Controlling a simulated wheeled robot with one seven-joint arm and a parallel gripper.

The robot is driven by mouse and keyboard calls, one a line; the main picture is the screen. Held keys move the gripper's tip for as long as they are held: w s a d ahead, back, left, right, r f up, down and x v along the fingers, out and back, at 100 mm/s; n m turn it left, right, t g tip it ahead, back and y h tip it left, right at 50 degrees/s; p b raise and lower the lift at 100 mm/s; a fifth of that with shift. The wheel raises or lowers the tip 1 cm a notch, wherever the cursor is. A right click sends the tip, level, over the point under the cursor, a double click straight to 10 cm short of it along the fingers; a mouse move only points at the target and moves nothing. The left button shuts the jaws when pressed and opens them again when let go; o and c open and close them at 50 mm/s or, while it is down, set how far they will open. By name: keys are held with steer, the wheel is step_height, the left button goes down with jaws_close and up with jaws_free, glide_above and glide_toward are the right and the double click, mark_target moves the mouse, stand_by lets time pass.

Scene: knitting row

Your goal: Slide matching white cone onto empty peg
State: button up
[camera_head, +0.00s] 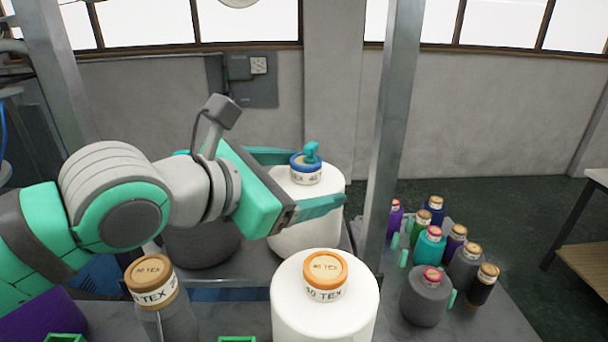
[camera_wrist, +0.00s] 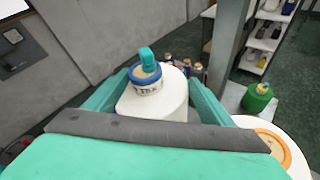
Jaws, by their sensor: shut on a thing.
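My gripper (camera_head: 318,186) is shut on a large white cone (camera_head: 296,238), with one teal finger on the near side and one on the far side. The cone is upright and has a blue-ringed top with a printed label. A teal peg tip (camera_head: 311,151) sticks up through its top, so the cone is around a peg. In the wrist view the cone (camera_wrist: 152,108) sits between both fingers, with the teal tip (camera_wrist: 148,58) above it. Its base is partly hidden, so I cannot tell whether it rests fully down.
A second white cone (camera_head: 322,305) with an orange top marked 40 TEX stands close in front. A grey cone (camera_head: 178,322) with a tan top and a dark cone (camera_head: 203,246) are to the left. A metal post (camera_head: 387,140) rises close on the right, beside several small coloured cones.

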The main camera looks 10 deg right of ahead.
steer(key=shift+w, duration=0.1)
steer(key=o, duration=2.1)
steer(key=shift+o, duration=0.3)
steer(key=shift+w, duration=0.1)
steer(key=shift+f, duration=0.1)
steer(key=v, duration=1.1)
steer(key=shift+w+d, duration=0.1)
steer(key=shift+d, duration=0.05)
